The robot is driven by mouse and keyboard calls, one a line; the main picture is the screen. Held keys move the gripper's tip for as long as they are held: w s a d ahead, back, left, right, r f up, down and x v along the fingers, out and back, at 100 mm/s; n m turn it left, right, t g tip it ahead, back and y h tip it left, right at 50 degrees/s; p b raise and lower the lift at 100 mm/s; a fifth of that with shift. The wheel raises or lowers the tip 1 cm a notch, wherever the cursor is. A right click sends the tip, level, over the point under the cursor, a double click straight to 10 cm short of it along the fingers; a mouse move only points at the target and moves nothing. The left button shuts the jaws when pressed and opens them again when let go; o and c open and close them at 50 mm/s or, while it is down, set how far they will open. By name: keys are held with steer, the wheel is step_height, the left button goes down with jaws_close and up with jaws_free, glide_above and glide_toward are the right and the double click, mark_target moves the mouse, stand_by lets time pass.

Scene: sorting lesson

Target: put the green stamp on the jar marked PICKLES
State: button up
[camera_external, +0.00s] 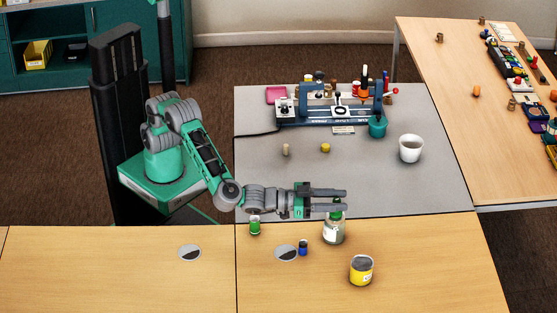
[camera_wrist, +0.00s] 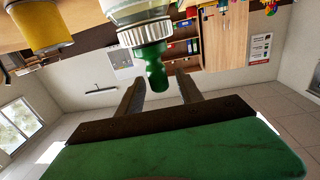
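A glass jar (camera_external: 333,233) with a pale label stands on the wooden front table; its lettering is too small to read. The green stamp (camera_external: 337,206) stands upright on top of this jar. The wrist view appears upside down and shows the stamp (camera_wrist: 155,72) on the jar's ribbed pale lid (camera_wrist: 146,32). My gripper (camera_external: 345,199) is level at the height of the stamp. In the wrist view, my gripper's fingers (camera_wrist: 160,76) are apart, with the stamp between their tips and a visible gap on each side.
A small green item (camera_external: 255,226), a blue item (camera_external: 303,247) and a yellow container (camera_external: 361,271) stand near the jar. Round grey-and-black discs (camera_external: 190,252) lie on the wooden table. A white cup (camera_external: 411,149) and a blue device (camera_external: 335,112) stand behind. The front left is mostly clear.

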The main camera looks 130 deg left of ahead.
steer(key=shift+r, duration=0.15)
steer(key=v, duration=1.2)
